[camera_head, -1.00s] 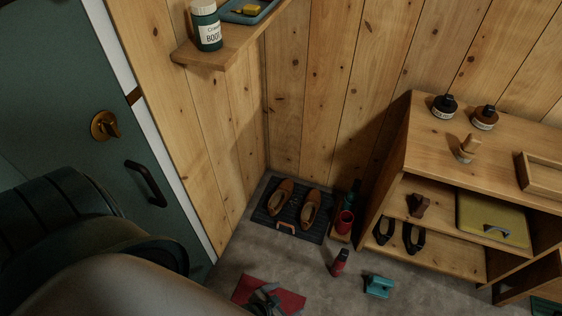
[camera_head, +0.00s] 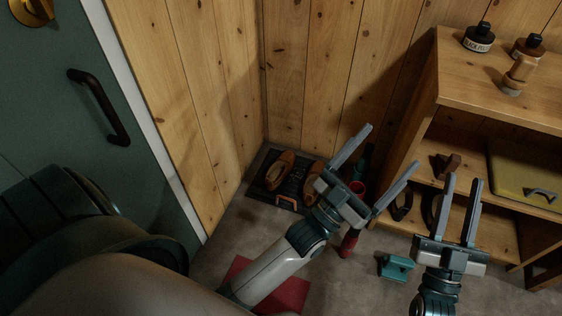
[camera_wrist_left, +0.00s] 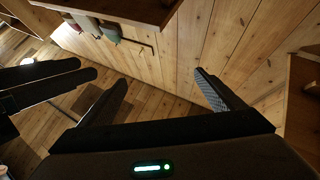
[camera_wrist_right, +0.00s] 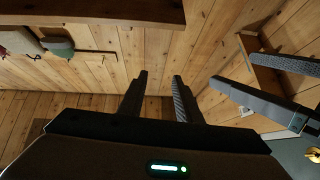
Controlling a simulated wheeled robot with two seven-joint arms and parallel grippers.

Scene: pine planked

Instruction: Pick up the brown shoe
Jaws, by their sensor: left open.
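A pair of brown shoes stands on a dark mat (camera_head: 257,190) in the floor corner. The left brown shoe (camera_head: 277,170) shows clearly; the right brown shoe (camera_head: 311,182) is partly hidden behind my left gripper. My left gripper (camera_head: 391,147) is open and empty, raised in front of the shoes and to their right in the head view. My right gripper (camera_head: 463,180) is also open and empty, further right in front of the shelf unit. Neither gripper touches a shoe. The wrist views show no shoe that I can make out.
A wooden shelf unit (camera_head: 465,95) stands at right, with dark shoes (camera_head: 402,205) on its low shelf. A red cup (camera_head: 357,187) and a red bottle (camera_head: 349,243) are near my left gripper. A teal object (camera_head: 396,266) and a red mat (camera_head: 288,294) lie on the floor. A green door is left.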

